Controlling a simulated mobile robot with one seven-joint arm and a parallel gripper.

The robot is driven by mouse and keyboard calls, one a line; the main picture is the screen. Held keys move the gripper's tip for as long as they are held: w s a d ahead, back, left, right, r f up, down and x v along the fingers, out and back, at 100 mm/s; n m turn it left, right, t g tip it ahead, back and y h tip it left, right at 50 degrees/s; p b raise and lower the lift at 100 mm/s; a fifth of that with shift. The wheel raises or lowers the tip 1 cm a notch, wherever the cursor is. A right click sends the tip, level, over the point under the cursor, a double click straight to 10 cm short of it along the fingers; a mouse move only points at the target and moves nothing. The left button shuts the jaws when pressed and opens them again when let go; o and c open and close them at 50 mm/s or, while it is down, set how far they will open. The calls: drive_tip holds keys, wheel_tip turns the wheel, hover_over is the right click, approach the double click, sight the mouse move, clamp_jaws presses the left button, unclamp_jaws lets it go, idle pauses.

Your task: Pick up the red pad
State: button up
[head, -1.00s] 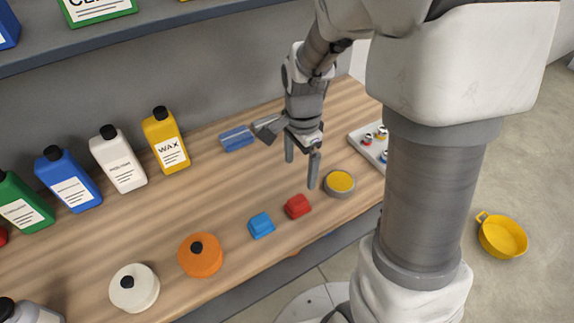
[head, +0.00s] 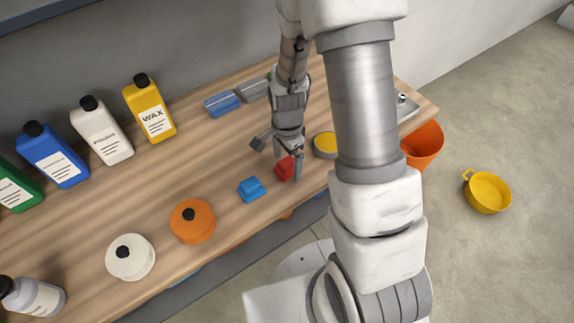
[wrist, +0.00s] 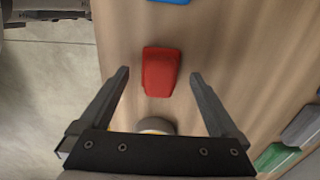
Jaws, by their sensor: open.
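The red pad (head: 284,169) lies on the wooden bench near its front edge, just right of a blue pad (head: 251,189). In the wrist view the red pad (wrist: 160,72) lies ahead of the fingertips, roughly centred between their lines. My gripper (head: 288,165) is above the bench at the red pad and partly covers it in the head view. In the wrist view my gripper (wrist: 159,74) is open, with nothing between its fingers. I cannot tell its exact height above the pad.
A yellow-topped round tin (head: 325,145) stands right of the red pad. An orange round container (head: 192,221) and a white one (head: 130,257) stand to the left. Bottles, including a yellow wax bottle (head: 150,110), line the back.

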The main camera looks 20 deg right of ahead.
sight(290, 163)
drive_tip(key=shift+f, duration=0.8)
drive_tip(key=c, duration=1.4)
drive_tip(key=shift+r, duration=0.15)
drive_tip(key=shift+c, duration=0.2)
drive_tip(key=shift+r, duration=0.45)
drive_tip(key=r, duration=0.3)
drive_tip(key=shift+s+d+r, duration=0.25)
drive_tip(key=shift+d, duration=0.05)
drive_tip(key=s+d+r, duration=0.6)
drive_tip(key=s+d, duration=0.1)
drive_tip(key=d, duration=0.1)
drive_tip(key=shift+s+r+b, duration=0.15)
drive_tip(key=shift+r+b, duration=0.05)
drive_tip(key=shift+b, duration=0.2)
drive_tip(key=shift+d, duration=0.1)
